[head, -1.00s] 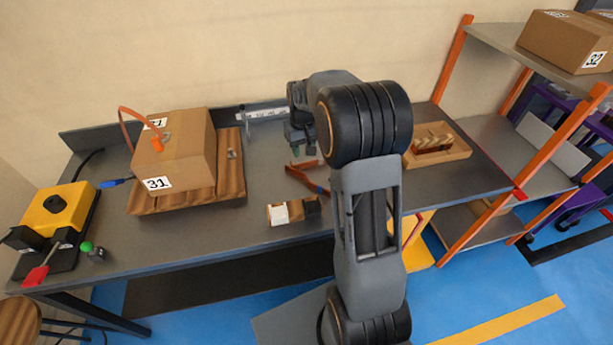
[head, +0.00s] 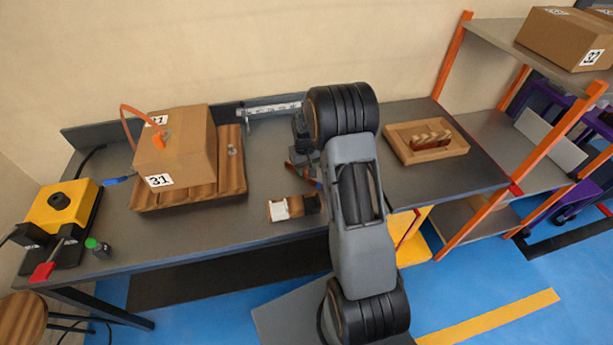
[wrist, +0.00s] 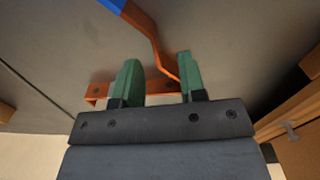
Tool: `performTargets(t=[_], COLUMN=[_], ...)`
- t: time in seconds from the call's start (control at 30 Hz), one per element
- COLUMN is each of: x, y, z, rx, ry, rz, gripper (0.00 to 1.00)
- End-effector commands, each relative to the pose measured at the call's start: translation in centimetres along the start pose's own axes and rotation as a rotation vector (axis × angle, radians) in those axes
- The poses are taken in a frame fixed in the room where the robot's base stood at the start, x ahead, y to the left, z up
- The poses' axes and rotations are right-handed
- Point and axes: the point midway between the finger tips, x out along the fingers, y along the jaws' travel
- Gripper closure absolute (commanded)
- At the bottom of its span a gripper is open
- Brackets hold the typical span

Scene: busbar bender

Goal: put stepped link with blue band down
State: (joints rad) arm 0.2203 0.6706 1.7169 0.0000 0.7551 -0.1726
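The stepped link with the blue band (wrist: 150,32) is a bent copper-orange strip on the grey bench. In the wrist view its blue part (wrist: 114,4) is at the top edge, and a flat copper stretch with a hole (wrist: 97,92) runs behind the left finger. I cannot tell whether both stretches are one piece. In the head view the link (head: 303,174) is partly hidden by my arm.
A carton marked 31 (head: 178,155) stands on a slatted wooden base at the left. A block with a white label (head: 280,209) lies near the front edge. A wooden tray (head: 395,143) stands at the right. A yellow-black device (head: 55,208) is at the far left.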

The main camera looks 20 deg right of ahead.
Motion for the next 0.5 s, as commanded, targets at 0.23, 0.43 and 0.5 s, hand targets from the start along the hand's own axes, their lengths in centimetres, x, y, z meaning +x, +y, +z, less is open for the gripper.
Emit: performTargets(t=[0.23,0.43,0.5], x=[2.7,3.2,3.2], y=[0.1,0.1,0.1], z=[0.1,0.1,0.1], rx=[0.0,0.0,0.0], ry=[0.0,0.001,0.001], rz=[0.0,0.0,0.0], gripper=[0.62,0.62,0.62])
